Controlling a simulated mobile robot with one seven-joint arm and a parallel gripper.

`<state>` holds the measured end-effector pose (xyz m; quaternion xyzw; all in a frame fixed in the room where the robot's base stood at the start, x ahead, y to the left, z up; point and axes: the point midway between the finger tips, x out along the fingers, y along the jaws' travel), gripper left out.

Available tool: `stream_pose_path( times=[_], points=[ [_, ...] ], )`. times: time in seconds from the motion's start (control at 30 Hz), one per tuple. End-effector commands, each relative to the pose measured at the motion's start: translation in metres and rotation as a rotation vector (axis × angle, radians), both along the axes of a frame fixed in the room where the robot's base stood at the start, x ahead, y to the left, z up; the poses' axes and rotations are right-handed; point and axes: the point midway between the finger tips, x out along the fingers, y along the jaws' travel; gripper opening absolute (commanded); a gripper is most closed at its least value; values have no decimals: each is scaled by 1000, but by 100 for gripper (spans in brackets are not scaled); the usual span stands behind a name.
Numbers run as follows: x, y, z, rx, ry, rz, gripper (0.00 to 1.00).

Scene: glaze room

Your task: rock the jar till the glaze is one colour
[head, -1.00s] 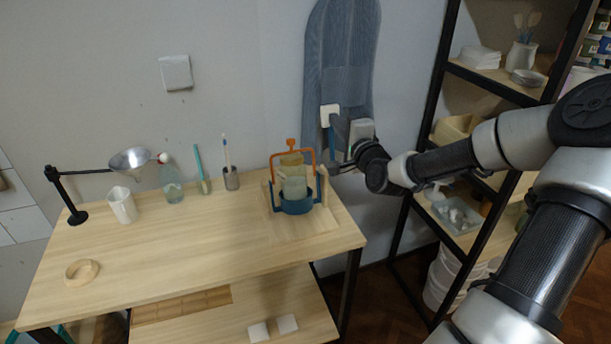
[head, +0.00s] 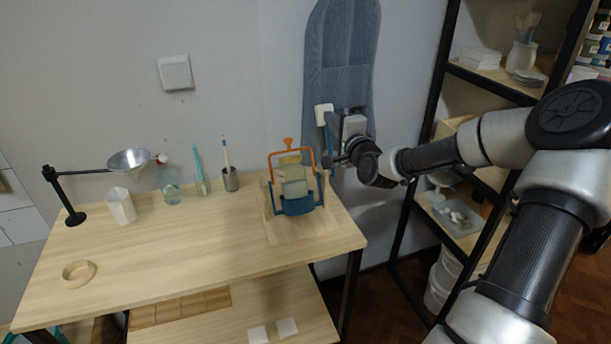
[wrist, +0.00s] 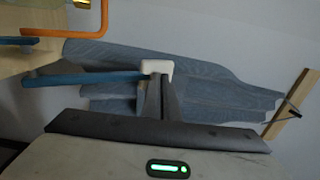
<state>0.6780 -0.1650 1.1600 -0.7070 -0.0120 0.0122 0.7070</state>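The jar (head: 293,183) shows pale cream-green glaze with a yellower band near its top. It sits in a blue cradle (head: 298,206) under an orange frame (head: 287,143) and looks slightly tilted. A blue lever (head: 328,148) rises at the cradle's right to a white grip (head: 324,112). The lever (wrist: 95,79) and grip (wrist: 157,67) also show in the wrist view. My gripper (wrist: 160,82) has its fingers close together at the white grip and appears shut on it; the fingertips partly hide the contact. The jar is out of the wrist view.
The wooden bench (head: 180,250) has a clear middle and front. A white cup (head: 121,206), a bottle (head: 171,188), a brush holder (head: 231,179) and a wooden ring (head: 79,273) stand to the left. A shelf rack (head: 440,90) stands close to my arm at the right.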

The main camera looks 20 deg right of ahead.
Motion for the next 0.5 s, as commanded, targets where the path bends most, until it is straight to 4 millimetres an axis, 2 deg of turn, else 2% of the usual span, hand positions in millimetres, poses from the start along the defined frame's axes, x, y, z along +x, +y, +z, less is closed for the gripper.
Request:
stream_pose_path(
  times=[0.17,0.27,0.5],
  points=[
    [17,2,-12,1,-4,1,0],
    [12,1,-5,0,-2,0,0],
    [-13,-1,6,-1,1,0,0]
  ],
)
